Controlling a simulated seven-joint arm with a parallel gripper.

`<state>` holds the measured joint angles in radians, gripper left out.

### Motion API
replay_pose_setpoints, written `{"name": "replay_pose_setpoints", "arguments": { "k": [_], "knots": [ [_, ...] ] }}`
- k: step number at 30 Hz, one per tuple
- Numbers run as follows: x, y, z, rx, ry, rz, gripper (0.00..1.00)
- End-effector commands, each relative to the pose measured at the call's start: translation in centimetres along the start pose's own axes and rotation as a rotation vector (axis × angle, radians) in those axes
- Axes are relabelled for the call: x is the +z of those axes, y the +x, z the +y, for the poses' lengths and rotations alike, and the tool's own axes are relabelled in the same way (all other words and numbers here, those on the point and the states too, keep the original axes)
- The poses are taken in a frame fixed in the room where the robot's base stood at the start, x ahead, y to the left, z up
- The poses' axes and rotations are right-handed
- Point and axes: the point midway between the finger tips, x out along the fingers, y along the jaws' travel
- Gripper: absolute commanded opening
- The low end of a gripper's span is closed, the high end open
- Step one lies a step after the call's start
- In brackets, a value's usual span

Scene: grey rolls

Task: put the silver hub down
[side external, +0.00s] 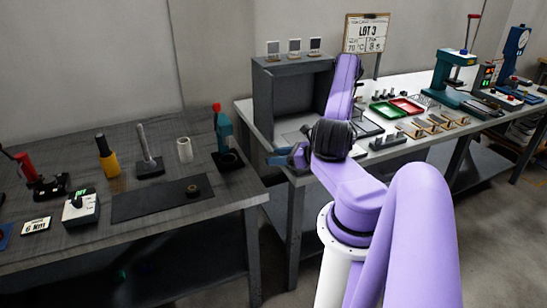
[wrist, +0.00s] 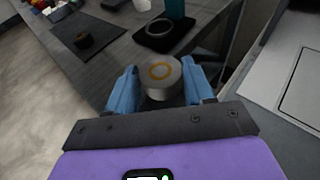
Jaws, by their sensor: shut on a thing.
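My gripper (wrist: 159,88) has blue fingers and is shut on the silver hub (wrist: 163,90), a short pale cylinder with an orange ring on its top face. The hub sits between both fingers, its top face toward the camera. In the side view my gripper (side external: 284,158) is near the front left corner of the right bench, by the gap between the two benches. The hub cannot be made out there. Whether the hub touches anything below is not clear.
The left bench (side external: 130,235) holds a dark mat (side external: 140,205) with a small dark ring-shaped part (side external: 192,190). Behind it stand a white roll (side external: 184,150) and a teal press (side external: 222,130) with a black base. A grey open box (side external: 268,95) stands on the right bench.

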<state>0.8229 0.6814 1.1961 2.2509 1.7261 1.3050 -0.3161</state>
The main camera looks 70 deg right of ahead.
Motion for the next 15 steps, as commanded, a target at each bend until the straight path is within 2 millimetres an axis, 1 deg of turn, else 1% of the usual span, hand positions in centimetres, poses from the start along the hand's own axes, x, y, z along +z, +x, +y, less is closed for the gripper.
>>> {"name": "replay_pose_setpoints", "arguments": {
  "k": [8,11,15],
  "knots": [
    [0.2,0.4,0.2,0.002,0.000,-0.001,0.03],
    [0.8,1.4,0.8,0.006,0.001,0.002,0.03],
    [2.4,3.9,2.6,0.012,0.004,0.007,0.03]
  ]
}}
